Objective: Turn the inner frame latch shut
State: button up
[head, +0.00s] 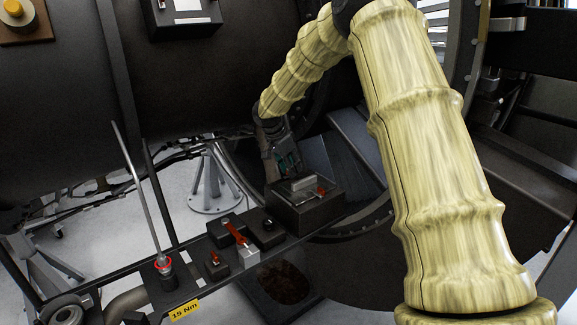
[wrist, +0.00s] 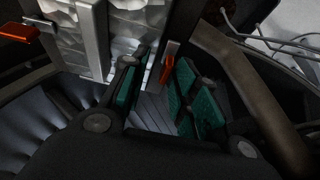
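My gripper (head: 285,162) reaches down inside the dark round opening, just behind a black box on the rail in the head view. In the wrist view my gripper (wrist: 157,88) has its two green-padded fingers apart, with a gap between them. A small orange-red latch lever (wrist: 167,69) on a grey mount shows in that gap, near the right finger. It looks like the inner frame latch; I cannot tell whether a finger touches it. In the head view I cannot make out this lever behind the gripper and box.
A second orange-red handle (wrist: 18,32) sticks out at the wrist view's upper left. The rail carries a black box (head: 308,212), a block with an orange-red lever (head: 237,234) and an upright rod tool (head: 140,195). A brown strut (wrist: 245,85) runs close to the right finger.

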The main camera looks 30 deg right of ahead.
jog(key=shift+s+r, duration=0.2)
jog(key=shift+s, duration=0.05)
jog(key=shift+w, duration=0.1)
jog(key=shift+c, duration=1.1)
jog(key=shift+w+a+f, duration=0.15)
jog(key=shift+w+f, duration=0.3)
jog(key=shift+w, duration=0.2)
grip_shut()
jog(key=shift+s+r, duration=0.15)
jog(key=shift+s, duration=0.05)
jog(key=shift+w, duration=0.1)
